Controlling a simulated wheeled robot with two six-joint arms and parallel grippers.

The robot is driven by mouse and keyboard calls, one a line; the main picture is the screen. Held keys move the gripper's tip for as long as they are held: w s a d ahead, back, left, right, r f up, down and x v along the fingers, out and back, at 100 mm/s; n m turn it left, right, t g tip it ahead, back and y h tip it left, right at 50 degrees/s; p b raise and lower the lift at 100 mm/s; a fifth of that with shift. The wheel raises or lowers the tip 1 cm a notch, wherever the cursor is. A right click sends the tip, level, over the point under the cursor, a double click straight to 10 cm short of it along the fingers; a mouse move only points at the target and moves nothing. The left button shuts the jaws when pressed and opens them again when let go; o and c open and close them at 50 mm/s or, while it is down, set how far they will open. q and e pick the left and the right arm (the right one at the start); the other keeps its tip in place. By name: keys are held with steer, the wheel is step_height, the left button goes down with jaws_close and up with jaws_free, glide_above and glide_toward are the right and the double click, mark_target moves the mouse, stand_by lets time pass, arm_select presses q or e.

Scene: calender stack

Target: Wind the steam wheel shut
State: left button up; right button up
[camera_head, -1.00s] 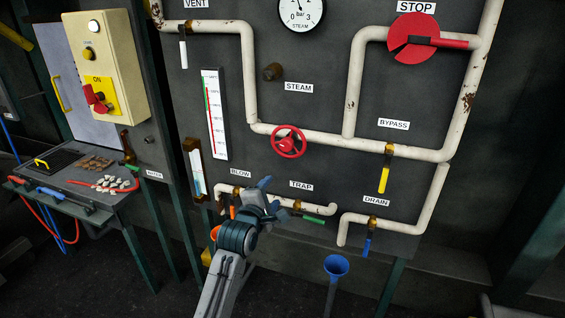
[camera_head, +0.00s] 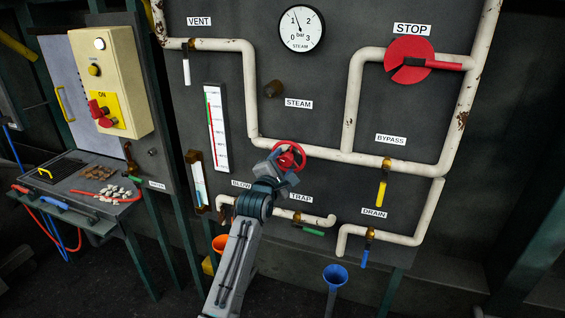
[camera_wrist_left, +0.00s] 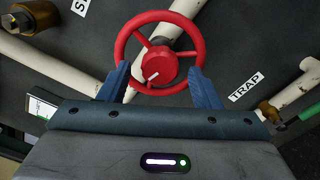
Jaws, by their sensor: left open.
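The red steam wheel (camera_head: 290,150) sits on the white pipe below the STEAM label, and its lower left part is hidden by my gripper in the head view. My left gripper (camera_head: 279,172) is in front of the wheel. Its two blue fingers (camera_wrist_left: 158,80) are open, one at each side of the lower rim. I cannot tell whether they touch the rim. My right gripper is not in view.
A steam gauge (camera_head: 301,29) is above. The yellow bypass lever (camera_head: 382,193), green trap lever (camera_head: 311,231) and blue drain lever (camera_head: 365,256) hang nearby. A blue funnel (camera_head: 335,274) stands below.

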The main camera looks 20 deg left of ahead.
arm_select(q)
steer(key=shift+w, duration=0.15)
steer(key=c, duration=0.9)
steer(key=shift+c, duration=0.5)
steer(key=shift+m, duration=0.4)
